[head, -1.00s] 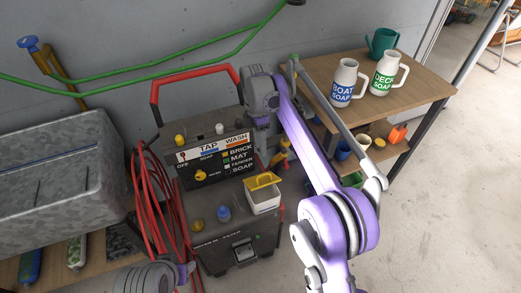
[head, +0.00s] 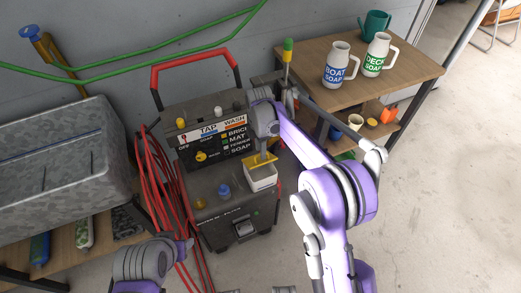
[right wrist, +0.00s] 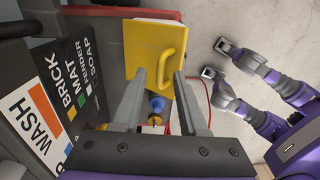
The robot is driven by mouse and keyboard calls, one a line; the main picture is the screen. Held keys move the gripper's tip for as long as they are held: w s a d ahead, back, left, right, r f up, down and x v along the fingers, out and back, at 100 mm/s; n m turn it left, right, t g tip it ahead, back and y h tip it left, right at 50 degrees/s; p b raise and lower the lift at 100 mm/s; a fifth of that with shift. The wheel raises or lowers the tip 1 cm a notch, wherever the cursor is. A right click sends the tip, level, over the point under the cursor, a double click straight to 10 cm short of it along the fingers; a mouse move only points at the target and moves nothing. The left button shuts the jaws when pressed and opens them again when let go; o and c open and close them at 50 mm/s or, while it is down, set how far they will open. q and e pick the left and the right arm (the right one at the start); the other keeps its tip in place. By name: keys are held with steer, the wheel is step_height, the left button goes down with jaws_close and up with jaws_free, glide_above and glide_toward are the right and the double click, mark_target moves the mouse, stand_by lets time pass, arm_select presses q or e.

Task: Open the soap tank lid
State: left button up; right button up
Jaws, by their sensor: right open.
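The soap tank (head: 262,181) is a small white box on the right of the black pressure washer. Its yellow lid (head: 257,161) lies over the top and looks closed. In the right wrist view the lid (right wrist: 143,40) fills the upper middle, with a raised yellow loop handle (right wrist: 172,52). My right gripper (right wrist: 161,88) is open and empty, its fingers pointing at the lid near the handle's lower end. I cannot tell whether they touch it. In the head view my right wrist is just above the tank.
The washer's label panel (head: 212,143) stands behind the tank and a blue cap (head: 224,191) beside it. Red hose (head: 152,185) hangs at the left. A wooden table (head: 400,75) with soap jugs stands at the right. The floor at the right is clear.

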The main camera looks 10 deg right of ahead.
steer(key=shift+f, duration=0.25)
jaws_close()
stand_by(1.4)
